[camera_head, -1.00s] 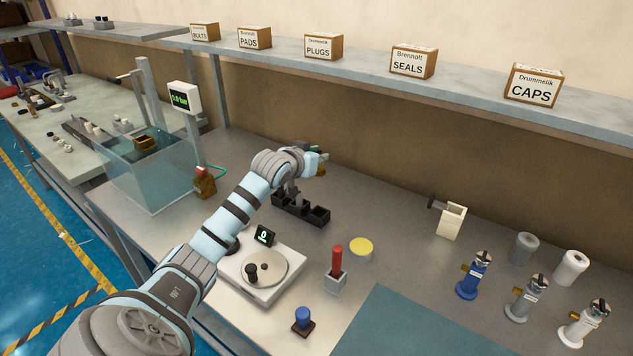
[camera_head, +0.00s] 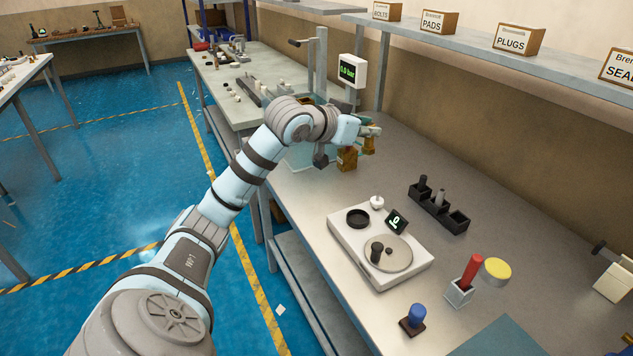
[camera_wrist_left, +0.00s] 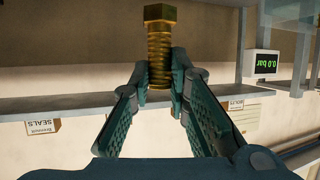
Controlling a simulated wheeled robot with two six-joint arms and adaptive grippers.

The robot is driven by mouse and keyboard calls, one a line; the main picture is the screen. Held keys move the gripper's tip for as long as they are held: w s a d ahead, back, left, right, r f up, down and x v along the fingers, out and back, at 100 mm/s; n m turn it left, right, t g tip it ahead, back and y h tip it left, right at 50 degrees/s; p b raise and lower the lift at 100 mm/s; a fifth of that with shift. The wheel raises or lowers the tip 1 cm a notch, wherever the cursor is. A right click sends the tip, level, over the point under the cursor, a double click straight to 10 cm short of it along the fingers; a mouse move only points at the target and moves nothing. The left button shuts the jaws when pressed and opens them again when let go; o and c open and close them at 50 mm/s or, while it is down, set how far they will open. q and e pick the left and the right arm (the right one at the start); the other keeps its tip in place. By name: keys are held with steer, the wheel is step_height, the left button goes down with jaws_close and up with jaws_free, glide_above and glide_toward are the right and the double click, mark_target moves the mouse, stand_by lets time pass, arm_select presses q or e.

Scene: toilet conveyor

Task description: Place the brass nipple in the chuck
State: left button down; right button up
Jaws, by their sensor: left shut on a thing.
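The brass nipple (camera_wrist_left: 160,50) is a threaded, golden piece with a hexagonal end. My left gripper (camera_wrist_left: 160,82) is shut on its threaded part, and the hexagonal end points away from the fingers. In the head view my left gripper (camera_head: 372,131) is above the bench near the tank, with the nipple (camera_head: 369,146) just below the fingers. A brown-brass block (camera_head: 346,159) stands on the bench close by; whether it is the chuck I cannot tell. The arm and gripper partly hide it and the tank. My right gripper is out of view.
A gauge display (camera_head: 352,71) reads 0.0 bar beside the glass tank (camera_head: 300,157). A white scale (camera_head: 400,274), a black tray (camera_head: 440,212) with dark pieces, a red-handled tool (camera_head: 469,270) and a blue stamp (camera_head: 415,316) stand on the bench. Bench between block and tray is clear.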

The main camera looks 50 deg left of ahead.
arm_select(q)
steer(key=f+b, duration=0.2)
steer(key=f, duration=0.8)
steer(key=f+b, duration=0.2)
steer(key=f, duration=0.8)
steer(key=shift+s+a+f, duration=0.1)
steer(key=shift+s+f, duration=0.1)
steer(key=shift+f, duration=0.1)
steer(key=shift+f, duration=0.1)
steer(key=c, duration=1.5)
jaws_free()
